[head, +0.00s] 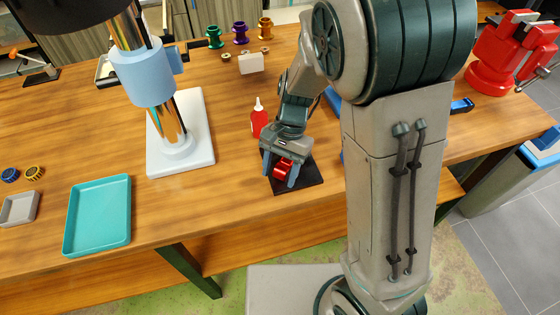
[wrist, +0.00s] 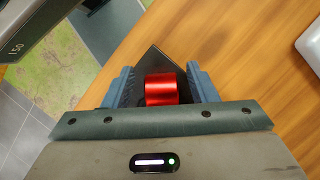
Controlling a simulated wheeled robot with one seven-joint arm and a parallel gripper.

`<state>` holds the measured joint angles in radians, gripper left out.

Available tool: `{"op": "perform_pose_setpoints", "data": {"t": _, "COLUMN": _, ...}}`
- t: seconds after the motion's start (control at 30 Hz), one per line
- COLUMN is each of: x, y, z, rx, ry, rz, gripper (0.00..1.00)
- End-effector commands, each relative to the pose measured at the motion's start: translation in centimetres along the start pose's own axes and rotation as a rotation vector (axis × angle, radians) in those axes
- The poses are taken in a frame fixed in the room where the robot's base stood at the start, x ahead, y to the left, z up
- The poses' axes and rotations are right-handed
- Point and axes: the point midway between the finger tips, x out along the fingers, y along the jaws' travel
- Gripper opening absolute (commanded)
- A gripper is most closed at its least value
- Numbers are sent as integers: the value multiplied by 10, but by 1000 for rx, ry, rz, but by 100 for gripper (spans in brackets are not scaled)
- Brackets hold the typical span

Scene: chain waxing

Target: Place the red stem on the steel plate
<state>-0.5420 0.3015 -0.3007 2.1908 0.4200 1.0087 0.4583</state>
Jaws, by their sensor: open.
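The red stem (head: 284,165) is a short, shiny red cylinder low over the dark steel plate (head: 312,172) near the table's front edge. My gripper (head: 280,178) points down over the plate with its blue-grey fingers on either side of the stem. In the wrist view, my gripper (wrist: 161,78) is open with the red stem (wrist: 166,90) between its fingers. A dark corner of the steel plate (wrist: 153,59) shows behind the stem there. The stem's underside is hidden, so I cannot see its contact with the plate.
A red bottle (head: 259,120) stands just behind my gripper. A white-based stand (head: 200,150) is to the left, with a teal tray (head: 100,215) and a grey tray (head: 19,208) farther left. Colored spools (head: 240,33) stand at the back. A red vise (head: 510,55) is far right.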

Motion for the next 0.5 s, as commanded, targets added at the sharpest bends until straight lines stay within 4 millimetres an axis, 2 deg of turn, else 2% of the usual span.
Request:
{"op": "perform_pose_setpoints", "data": {"t": 0.17, "x": -21, "y": -1, "z": 0, "rx": 0, "ry": 3, "rz": -5, "gripper": 52}}
{"op": "perform_pose_setpoints", "data": {"t": 0.5, "x": -93, "y": -1, "z": 0, "rx": -1, "ry": 4, "rz": -4, "gripper": 52}}
